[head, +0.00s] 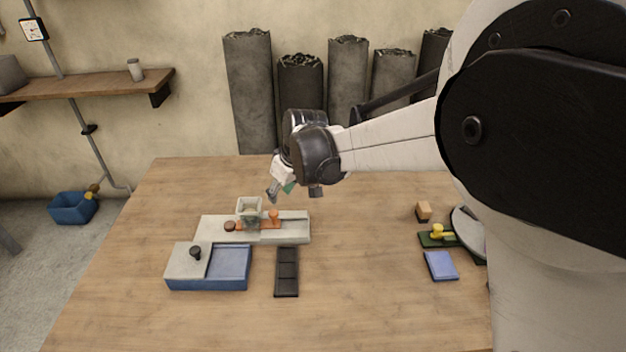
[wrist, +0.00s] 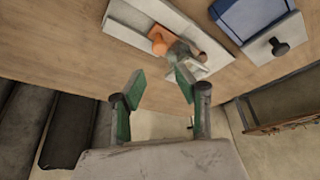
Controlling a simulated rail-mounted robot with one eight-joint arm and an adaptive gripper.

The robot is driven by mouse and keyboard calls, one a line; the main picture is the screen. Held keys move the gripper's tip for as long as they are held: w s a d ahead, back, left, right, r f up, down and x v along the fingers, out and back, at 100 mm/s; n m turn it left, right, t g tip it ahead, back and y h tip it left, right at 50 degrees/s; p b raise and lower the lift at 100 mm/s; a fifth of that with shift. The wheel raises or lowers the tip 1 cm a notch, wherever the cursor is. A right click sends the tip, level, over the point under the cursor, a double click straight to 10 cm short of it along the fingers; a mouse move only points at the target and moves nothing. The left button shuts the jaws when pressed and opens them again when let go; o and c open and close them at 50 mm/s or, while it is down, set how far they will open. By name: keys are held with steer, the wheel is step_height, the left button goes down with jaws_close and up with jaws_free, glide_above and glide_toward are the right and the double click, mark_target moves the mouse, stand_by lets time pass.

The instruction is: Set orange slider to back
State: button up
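The orange slider (head: 272,216) has an upright knob and sits on a pale grey rail board (head: 294,235) on the table. In the wrist view, the orange slider (wrist: 160,42) lies beyond my fingertips, left of the grey cup. My gripper (head: 273,194) is above and behind the board in the head view, apart from the slider. In the wrist view, my gripper (wrist: 160,84) is open, its two green-padded fingers spread with nothing between them. The slider's base is partly hidden by the cup.
A small grey cup (head: 250,205) and a brown knob (head: 230,226) are beside the slider. A blue box (head: 207,284) with a black-knobbed lid and a dark panel (head: 287,272) are in front. A wooden cube (head: 423,211) and blue block (head: 441,265) lie right.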

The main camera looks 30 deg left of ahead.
mark_target(273, 212)
steer(key=x, duration=1)
steer(key=shift+a+f, duration=0.1)
steer(key=shift+f, duration=0.05)
jaws_close()
